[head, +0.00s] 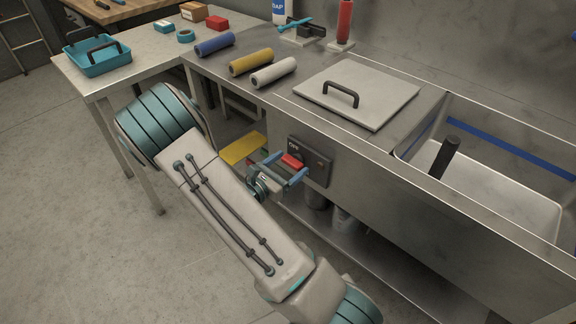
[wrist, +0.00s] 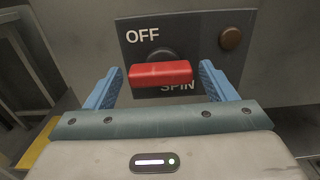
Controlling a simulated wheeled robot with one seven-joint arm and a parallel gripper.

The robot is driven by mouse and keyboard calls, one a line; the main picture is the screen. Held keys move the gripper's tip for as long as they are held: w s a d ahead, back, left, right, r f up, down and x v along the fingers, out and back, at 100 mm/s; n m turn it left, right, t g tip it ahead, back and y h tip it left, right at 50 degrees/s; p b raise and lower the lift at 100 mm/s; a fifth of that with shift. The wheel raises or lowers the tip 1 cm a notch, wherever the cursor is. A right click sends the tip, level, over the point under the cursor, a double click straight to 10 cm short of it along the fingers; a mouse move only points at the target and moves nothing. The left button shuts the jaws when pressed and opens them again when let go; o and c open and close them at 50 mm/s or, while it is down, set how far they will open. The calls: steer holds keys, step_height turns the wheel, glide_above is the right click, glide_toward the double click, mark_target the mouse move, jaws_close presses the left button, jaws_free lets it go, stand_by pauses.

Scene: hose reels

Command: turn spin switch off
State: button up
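The spin switch is a red bar-shaped knob (wrist: 160,74) on a dark panel (wrist: 190,35) on the front of the sink unit. In the wrist view the knob lies about level, with "OFF" printed to its upper left and "SPIN" below it, partly hidden by the knob. My gripper (wrist: 159,80) is open. Its two blue fingers stand left and right of the knob, with a visible gap on each side. In the head view my gripper (head: 286,168) is at the panel (head: 322,160), and the red knob (head: 292,161) shows between its fingers.
A round brown button (wrist: 231,38) sits at the panel's upper right. Above are a lidded counter (head: 385,85) and a sink basin (head: 540,200). Blue, yellow and white rolls lie on the counter. A yellow object (head: 243,148) is behind my arm. The floor at left is clear.

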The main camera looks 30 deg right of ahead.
steer(key=c, duration=0.7)
steer(key=shift+c, duration=0.2)
steer(key=shift+m, duration=0.3)
steer(key=shift+f+m+b, duration=0.1)
steer(key=shift+m+b, duration=1)
steer(key=shift+m, duration=0.1)
steer(key=m+b, duration=0.3)
steer(key=shift+m, duration=0.3)
steer(key=m+b, duration=0.6)
steer(key=b, duration=0.1)
steer(key=m+b, duration=0.4)
steer(key=shift+s+b, duration=0.1)
steer(key=shift+b, duration=0.3)
steer(key=shift+r+m+b, duration=0.25)
steer(key=shift+m+b, duration=0.45)
steer(key=shift+b, duration=0.15)
